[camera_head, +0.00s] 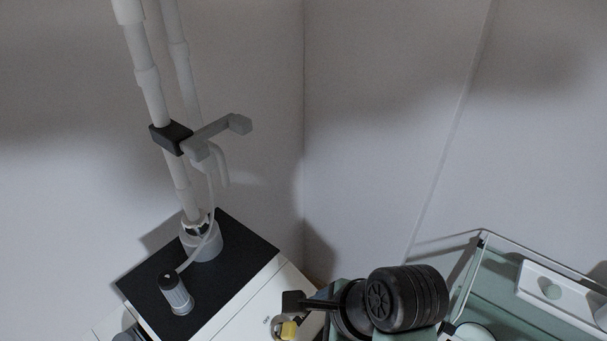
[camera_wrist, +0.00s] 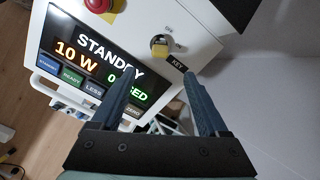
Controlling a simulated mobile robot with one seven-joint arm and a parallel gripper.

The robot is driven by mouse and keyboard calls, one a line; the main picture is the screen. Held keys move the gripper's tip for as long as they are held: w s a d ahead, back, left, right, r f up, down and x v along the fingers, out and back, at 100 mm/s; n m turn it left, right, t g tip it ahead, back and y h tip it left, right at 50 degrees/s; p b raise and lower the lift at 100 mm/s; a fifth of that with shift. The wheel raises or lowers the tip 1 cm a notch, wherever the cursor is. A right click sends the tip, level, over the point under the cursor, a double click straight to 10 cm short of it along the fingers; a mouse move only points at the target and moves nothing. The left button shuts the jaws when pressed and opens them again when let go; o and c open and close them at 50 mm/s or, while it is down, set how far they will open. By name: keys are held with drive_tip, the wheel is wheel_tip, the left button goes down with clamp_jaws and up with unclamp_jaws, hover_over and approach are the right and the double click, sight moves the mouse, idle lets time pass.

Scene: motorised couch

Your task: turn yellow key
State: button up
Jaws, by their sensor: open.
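The yellow key (camera_wrist: 160,44) sits on a round metal lock in the white front panel (camera_wrist: 182,25) in the wrist view. A black label reading "KEY" (camera_wrist: 177,63) is beside it. My gripper (camera_wrist: 155,68) is open, with its two dark blue fingers apart and nothing between them. The distance to the panel is hard to judge.
The panel's screen (camera_wrist: 95,50) reads "STANDBY" and "10 W", partly behind my left finger. A red stop button (camera_wrist: 98,4) is above it. In the head view a white pole (camera_head: 150,95) with a cable rises from the cabinet's black top (camera_head: 240,245). A glass-green trolley (camera_head: 500,290) stands at right.

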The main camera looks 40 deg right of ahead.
sight(292, 330)
drive_tip(key=b+x, duration=0.2)
drive_tip(key=x, duration=1)
drive_tip(key=shift+d+f+b, duration=0.1)
drive_tip(key=shift+f+b, duration=0.3)
clamp_jaws()
drive_tip(key=shift+r, duration=0.1)
